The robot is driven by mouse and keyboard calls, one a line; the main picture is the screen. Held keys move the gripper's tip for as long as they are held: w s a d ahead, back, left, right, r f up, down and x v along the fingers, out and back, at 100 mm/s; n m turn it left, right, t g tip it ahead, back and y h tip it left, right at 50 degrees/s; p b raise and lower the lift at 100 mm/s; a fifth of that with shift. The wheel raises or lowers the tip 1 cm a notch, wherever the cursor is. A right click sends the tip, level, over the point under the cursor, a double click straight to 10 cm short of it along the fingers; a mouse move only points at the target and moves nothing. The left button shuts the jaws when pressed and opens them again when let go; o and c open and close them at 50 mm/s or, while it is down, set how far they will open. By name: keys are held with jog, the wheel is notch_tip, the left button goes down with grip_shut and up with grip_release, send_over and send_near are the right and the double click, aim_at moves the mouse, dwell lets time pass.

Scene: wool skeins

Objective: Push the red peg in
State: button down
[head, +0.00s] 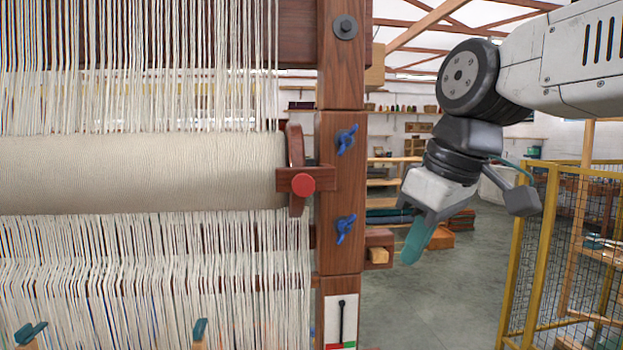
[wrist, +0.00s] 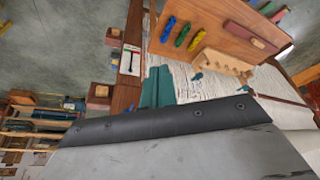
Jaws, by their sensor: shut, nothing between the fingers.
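The red peg (head: 303,184) shows its round red end on a dark wooden bracket (head: 326,178) on the loom post, beside the end of the cloth roll (head: 140,172). How deep it sits cannot be told. My gripper (head: 413,254) hangs to the right of the post, lower than the peg and apart from it. Its teal fingers are together, with nothing held. In the wrist view the teal fingers (wrist: 157,87) also show closed. I cannot make out the red peg in the wrist view.
The loom post (head: 340,200) carries two blue wing knobs (head: 345,139) and a lever plate (head: 341,320) with red and green marks. Wooden blocks (head: 379,248) jut from the post near my gripper. A yellow mesh fence (head: 535,250) stands at the right. Open floor lies between.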

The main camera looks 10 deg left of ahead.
aim_at(303, 185)
jog(key=w+a+r+n+t+y, duration=0.1)
jog(key=w+a+r+n+y, duration=0.1)
jog(key=a+r+n, duration=0.4)
jog(key=w+a+r+n+t+y, duration=0.1)
jog(key=w+a+r+n, duration=0.15)
jog(key=r, duration=0.55)
jog(key=w+a+f+n, duration=0.1)
jog(key=w+a+f, duration=0.6)
jog(key=shift+f, duration=0.25)
jog(key=shift+w, duration=0.1)
jog(key=shift+w+a, duration=0.2)
jog(key=shift+w, duration=0.6)
jog(key=shift+w+a, duration=0.2)
jog(key=shift+w, duration=0.55)
jog(key=shift+w+a, duration=0.2)
jog(key=shift+w, duration=0.6)
jog(key=shift+s, duration=0.1)
